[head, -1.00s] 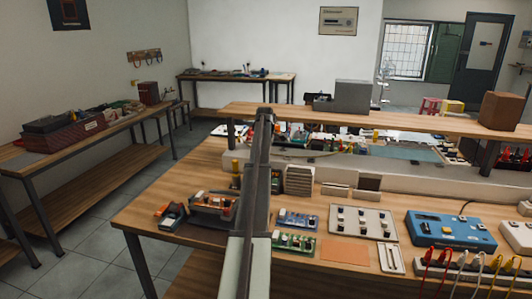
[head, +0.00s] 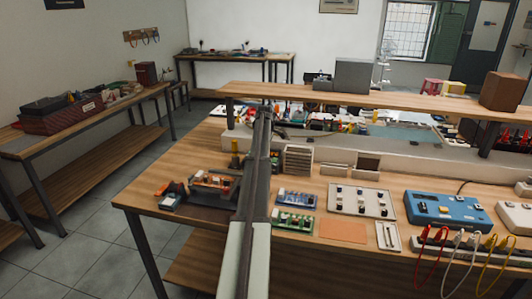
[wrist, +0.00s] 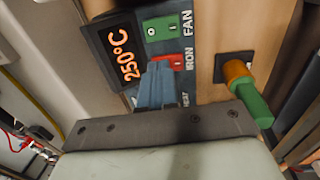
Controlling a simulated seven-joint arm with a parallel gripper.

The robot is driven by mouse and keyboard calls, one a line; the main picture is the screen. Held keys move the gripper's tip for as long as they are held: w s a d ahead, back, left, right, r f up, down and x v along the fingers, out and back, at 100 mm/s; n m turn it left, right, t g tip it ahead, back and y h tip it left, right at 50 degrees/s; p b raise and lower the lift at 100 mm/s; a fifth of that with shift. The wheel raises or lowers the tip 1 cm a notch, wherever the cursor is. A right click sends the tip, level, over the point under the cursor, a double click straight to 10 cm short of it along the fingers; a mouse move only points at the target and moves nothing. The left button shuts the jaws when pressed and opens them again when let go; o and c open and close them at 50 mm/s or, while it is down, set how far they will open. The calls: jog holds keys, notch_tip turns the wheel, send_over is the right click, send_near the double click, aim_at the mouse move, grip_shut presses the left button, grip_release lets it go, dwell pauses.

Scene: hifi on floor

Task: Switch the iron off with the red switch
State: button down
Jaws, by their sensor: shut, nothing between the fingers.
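In the wrist view the red switch (wrist: 177,63), beside the word IRON, sits on a blue-grey panel (wrist: 202,17). My gripper (wrist: 157,68) is shut and empty, its tips at the red switch and covering part of it. I cannot tell whether they touch it. A green switch (wrist: 160,28), marked FAN, lies just above. A dark display (wrist: 122,48) reads 250°C. A label partly reading "HEAT" shows by the fingers; its switch is hidden. In the head view my arm reaches over the bench, and I cannot make out the fingertips or the red switch.
A green-and-orange handle (wrist: 250,95) stands close to the right of my gripper in the wrist view. In the head view, small boards, a white switch panel (head: 361,200) and a blue box (head: 447,210) lie on the bench (head: 200,160). A raised shelf (head: 300,93) crosses behind.

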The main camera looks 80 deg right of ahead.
jog(key=shift+d+f, duration=0.4)
jog(key=shift+f, duration=0.05)
jog(key=shift+a+f, duration=0.1)
jog(key=shift+a, duration=1.1)
notch_tip(320, 180, up, 15)
jog(key=shift+a, duration=0.15)
